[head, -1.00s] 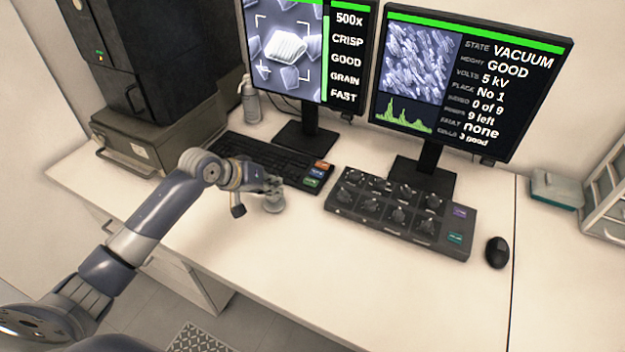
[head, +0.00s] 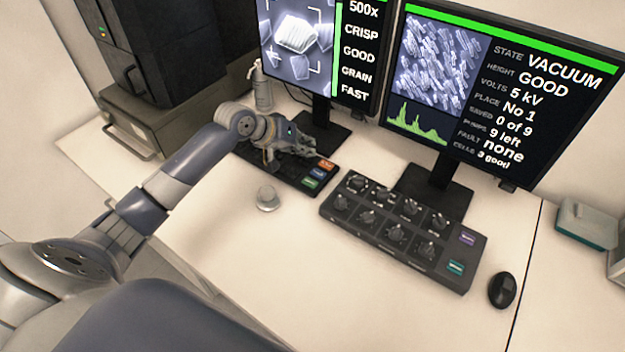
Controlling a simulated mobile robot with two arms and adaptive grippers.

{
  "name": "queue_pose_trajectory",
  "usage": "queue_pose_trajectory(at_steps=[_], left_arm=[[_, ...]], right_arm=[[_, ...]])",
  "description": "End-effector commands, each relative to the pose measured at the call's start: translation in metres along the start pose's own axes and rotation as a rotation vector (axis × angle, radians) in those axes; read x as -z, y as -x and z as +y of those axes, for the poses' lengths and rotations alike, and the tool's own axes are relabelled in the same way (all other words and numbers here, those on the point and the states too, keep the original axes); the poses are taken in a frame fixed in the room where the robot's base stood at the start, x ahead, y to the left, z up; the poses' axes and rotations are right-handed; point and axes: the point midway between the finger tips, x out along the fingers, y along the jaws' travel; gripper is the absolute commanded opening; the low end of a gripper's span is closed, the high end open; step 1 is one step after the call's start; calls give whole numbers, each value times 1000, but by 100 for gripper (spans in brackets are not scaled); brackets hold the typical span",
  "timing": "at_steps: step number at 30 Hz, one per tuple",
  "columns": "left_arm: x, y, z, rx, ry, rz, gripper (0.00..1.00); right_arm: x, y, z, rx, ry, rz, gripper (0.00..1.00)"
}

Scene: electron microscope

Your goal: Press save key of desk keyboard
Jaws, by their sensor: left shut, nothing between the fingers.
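The desk keyboard (head: 290,182) is black and lies on the white desk in front of the left monitor. At its right end are three coloured keys: an orange key (head: 327,164), a blue key (head: 318,173) and a green key (head: 309,182). Their labels are too small to read. My left gripper (head: 296,146) is shut and empty. It is over the keyboard, just left of the coloured keys, and my arm hides much of the keyboard's left part. I cannot tell whether it touches any key. My right gripper is out of view.
A black knob panel (head: 385,230) sits right of the keyboard, with a mouse (head: 502,290) beyond it. A small clear round object (head: 267,198) stands in front of the keyboard. Two monitors stand behind, and a bottle (head: 262,88) stands behind my gripper. The front desk is bare.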

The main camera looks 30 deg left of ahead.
Motion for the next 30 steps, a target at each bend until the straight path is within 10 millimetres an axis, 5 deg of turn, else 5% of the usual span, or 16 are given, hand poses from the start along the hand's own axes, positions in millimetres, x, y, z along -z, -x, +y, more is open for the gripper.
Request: queue_pose_trajectory(at_steps=[7,17,25,30], left_arm=[[-3,-4,-2,0,0,0,0],[-19,-26,-19,0,-1,0,0],[-35,-48,-35,0,-1,0,0],[-43,-58,-42,-1,2,-1,0]], right_arm=[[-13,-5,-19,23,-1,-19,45],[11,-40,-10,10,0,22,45],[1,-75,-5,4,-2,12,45],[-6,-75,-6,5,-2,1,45]])
